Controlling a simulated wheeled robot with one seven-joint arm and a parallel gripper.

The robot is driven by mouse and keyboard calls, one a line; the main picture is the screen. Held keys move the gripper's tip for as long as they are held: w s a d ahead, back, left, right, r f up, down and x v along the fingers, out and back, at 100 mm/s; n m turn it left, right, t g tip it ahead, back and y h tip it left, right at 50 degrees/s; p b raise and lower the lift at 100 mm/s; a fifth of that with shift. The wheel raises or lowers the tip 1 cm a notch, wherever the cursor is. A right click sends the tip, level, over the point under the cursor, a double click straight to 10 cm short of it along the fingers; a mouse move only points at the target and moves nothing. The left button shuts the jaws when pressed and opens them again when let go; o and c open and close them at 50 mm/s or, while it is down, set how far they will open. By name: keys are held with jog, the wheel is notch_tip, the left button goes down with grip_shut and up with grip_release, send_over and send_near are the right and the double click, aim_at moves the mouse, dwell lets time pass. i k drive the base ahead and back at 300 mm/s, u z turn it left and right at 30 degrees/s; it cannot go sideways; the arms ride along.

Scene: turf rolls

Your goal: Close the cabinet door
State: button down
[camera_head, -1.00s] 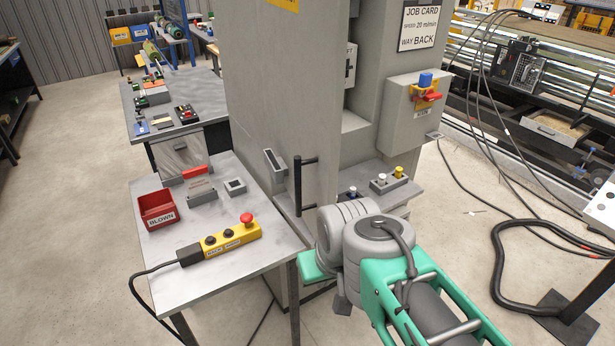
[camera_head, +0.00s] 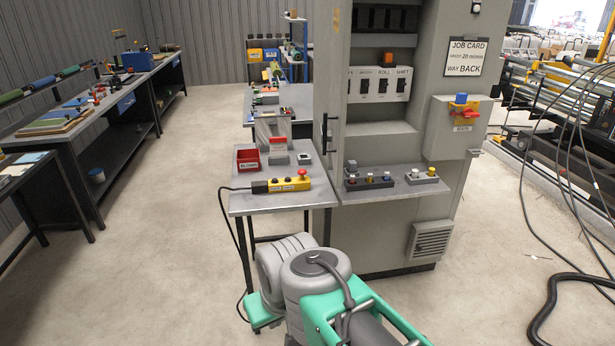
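The grey cabinet (camera_head: 391,225) stands right of centre with its front open, showing switches inside. Its door (camera_head: 331,60) stands open at the cabinet's left side and is seen nearly edge-on, sticking out towards me. A black upright bar handle (camera_head: 325,134) is on the door, near its free edge. My arm, grey and green, reaches in from the bottom, below and in front of the cabinet, apart from the door. My gripper does not show; whether it is open or shut is hidden.
A small table (camera_head: 284,203) left of the door carries a red bin (camera_head: 248,160) and a yellow button box (camera_head: 290,184). A shelf with knobs (camera_head: 385,187) juts from the cabinet. Cables (camera_head: 560,200) hang at the right. Floor at left is clear.

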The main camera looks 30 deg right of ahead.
aim_at(341, 10)
jog(key=u, duration=0.55)
jog(key=i, duration=1.15)
jog(key=z, duration=0.25)
